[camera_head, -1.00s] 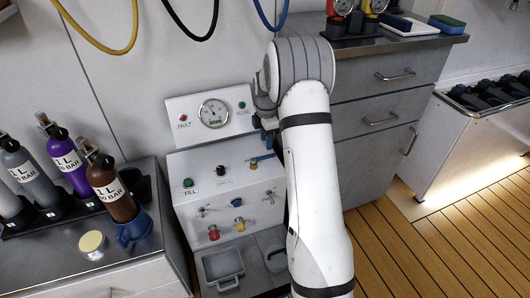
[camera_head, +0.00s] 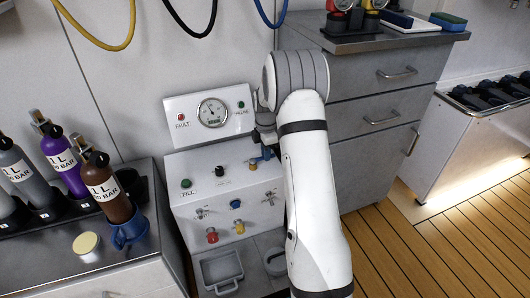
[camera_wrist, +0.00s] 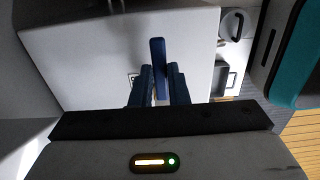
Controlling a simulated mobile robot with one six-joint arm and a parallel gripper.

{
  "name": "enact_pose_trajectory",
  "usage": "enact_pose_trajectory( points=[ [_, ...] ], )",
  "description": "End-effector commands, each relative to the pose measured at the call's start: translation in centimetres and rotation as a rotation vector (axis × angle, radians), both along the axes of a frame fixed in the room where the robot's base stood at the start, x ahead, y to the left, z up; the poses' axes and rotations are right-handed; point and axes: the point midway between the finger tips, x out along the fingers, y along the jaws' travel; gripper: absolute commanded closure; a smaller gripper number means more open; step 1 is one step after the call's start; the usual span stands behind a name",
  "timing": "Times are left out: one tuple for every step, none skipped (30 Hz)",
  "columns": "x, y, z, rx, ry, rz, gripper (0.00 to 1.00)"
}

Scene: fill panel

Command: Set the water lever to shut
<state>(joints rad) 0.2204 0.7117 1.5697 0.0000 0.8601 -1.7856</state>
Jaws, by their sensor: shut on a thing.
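The blue water lever (camera_wrist: 157,55) stands out from the white fill panel in the wrist view. My gripper (camera_wrist: 159,88) has one blue finger on each side of it and is shut on it. In the head view the lever (camera_head: 258,160) shows at the upper right of the panel's control face, partly covered by my gripper (camera_head: 266,148). The lever's exact angle and its label are hidden there.
The fill panel (camera_head: 196,168) carries knobs, small taps, red and yellow fittings (camera_head: 212,236) and a gauge (camera_head: 212,112). Bottles (camera_head: 104,187) and a blue mug (camera_head: 130,232) stand at left. A drawer cabinet (camera_head: 375,94) stands close at right. Wooden floor (camera_head: 430,250) is clear.

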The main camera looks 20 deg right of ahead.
Motion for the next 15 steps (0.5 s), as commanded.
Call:
enact_pose_trajectory(
  points=[
    [0.00, 0.02, 0.01, 0.000, 0.000, 0.000, 0.94],
    [0.00, 0.02, 0.01, 0.000, 0.000, 0.000, 0.96],
    [0.00, 0.03, 0.01, 0.000, 0.000, 0.000, 1.00],
    [0.00, 0.03, 0.01, 0.000, 0.000, 0.001, 1.00],
    [0.00, 0.03, 0.01, 0.000, 0.000, 0.001, 1.00],
    [0.00, 0.04, 0.01, 0.000, 0.000, 0.001, 1.00],
    [0.00, 0.04, 0.01, 0.000, 0.000, 0.001, 1.00],
    [0.00, 0.04, 0.01, 0.000, 0.000, 0.001, 1.00],
    [0.00, 0.05, 0.01, 0.000, 0.000, 0.001, 1.00],
    [0.00, 0.05, 0.01, 0.000, 0.000, 0.001, 1.00],
    [0.00, 0.06, 0.01, 0.000, 0.000, 0.001, 1.00],
    [0.00, 0.06, 0.01, 0.000, 0.000, 0.001, 1.00],
    [0.00, 0.06, 0.01, 0.000, 0.000, 0.001, 1.00],
    [0.00, 0.07, 0.01, 0.000, 0.000, 0.001, 1.00],
    [0.00, 0.06, 0.02, 0.000, 0.000, 0.000, 1.00]
  ],
)
